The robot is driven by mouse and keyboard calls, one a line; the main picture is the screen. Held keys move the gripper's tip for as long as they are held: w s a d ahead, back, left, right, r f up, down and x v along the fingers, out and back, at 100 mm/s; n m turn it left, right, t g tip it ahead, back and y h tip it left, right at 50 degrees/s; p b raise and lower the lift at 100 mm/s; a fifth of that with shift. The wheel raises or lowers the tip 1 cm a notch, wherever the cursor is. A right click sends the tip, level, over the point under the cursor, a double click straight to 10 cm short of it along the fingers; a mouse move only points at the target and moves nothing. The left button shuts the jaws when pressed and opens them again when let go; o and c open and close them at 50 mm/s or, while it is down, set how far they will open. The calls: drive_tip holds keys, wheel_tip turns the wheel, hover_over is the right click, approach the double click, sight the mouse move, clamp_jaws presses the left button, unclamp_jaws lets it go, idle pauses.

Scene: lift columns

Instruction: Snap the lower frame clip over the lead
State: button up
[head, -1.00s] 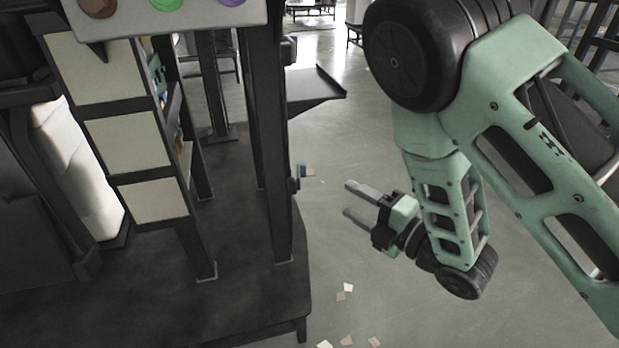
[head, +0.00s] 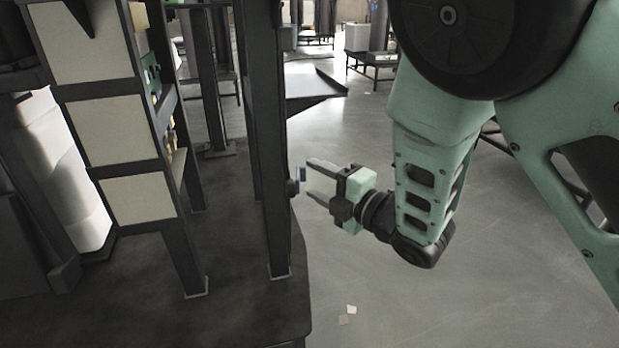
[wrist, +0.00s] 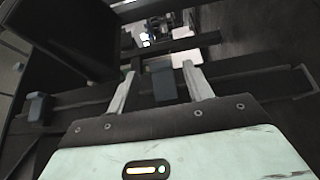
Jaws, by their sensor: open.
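The lower frame clip (head: 299,181) is a small dark piece on the right face of a dark upright post (head: 265,140) in the head view. My gripper (head: 309,178) is open, with its two pale fingers pointing left at the clip from close by. In the wrist view, a dark block (wrist: 163,84) that looks like this clip stands between the spread fingers, with no clear contact. A similar dark clip (wrist: 38,108) sits farther left along the same post. I cannot make out the lead or whether the clip is open or shut.
A rack with pale panels (head: 115,145) stands at the left on a dark platform (head: 225,240). The grey floor right of the platform is clear except for small scraps (head: 348,314).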

sight(305, 176)
drive_tip(key=shift+x, duration=1.4)
drive_tip(key=c, duration=1)
drive_tip(key=shift+w+a+n+g+y+p, duration=0.1)
drive_tip(key=shift+n+g+y+p, duration=0.05)
drive_tip(key=shift+n+g+y, duration=0.3)
drive_tip(key=shift+w+a+n+g+y+p, duration=0.15)
drive_tip(key=shift+n+g+y, duration=0.2)
drive_tip(key=shift+g, duration=0.2)
drive_tip(key=shift+s, duration=0.1)
drive_tip(key=o, duration=1)
